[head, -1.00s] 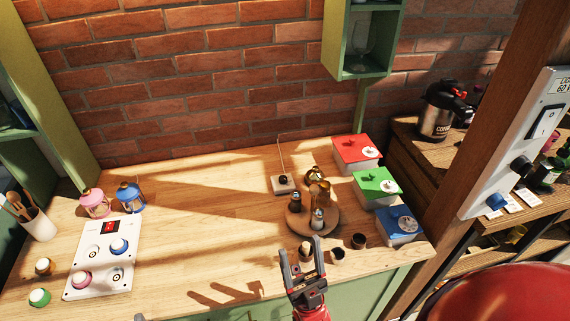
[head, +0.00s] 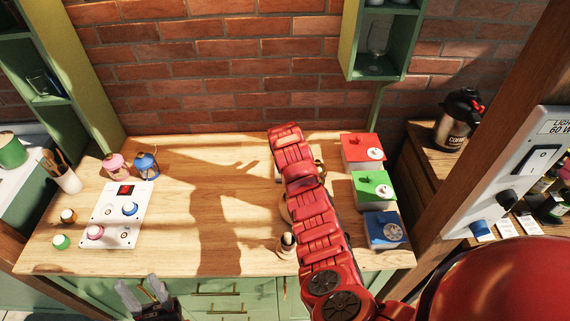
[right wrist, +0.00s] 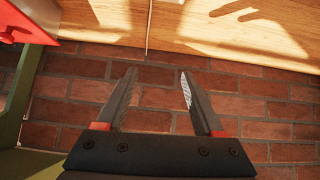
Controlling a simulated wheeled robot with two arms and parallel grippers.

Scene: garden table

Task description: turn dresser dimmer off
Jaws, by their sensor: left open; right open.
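The small white box with a black knob and an upright wire, seen earlier on the wooden dresser top (head: 185,230), is almost wholly hidden behind my right arm in the head view. I cannot tell its setting. In the right wrist view, a thin wire (right wrist: 149,28) runs down from the top edge; the box is out of frame. My right gripper (right wrist: 158,92) is open and empty, facing the brick wall. In the head view my right arm covers that gripper's fingers. My left gripper (head: 142,292) is open and empty at the dresser's front edge.
Red (head: 361,152), green (head: 371,188) and blue (head: 384,230) boxes stand right of my right arm. A white panel with knobs (head: 113,216) and two small lanterns are at left. A switch panel (head: 508,175) is on the right post. The middle top is clear.

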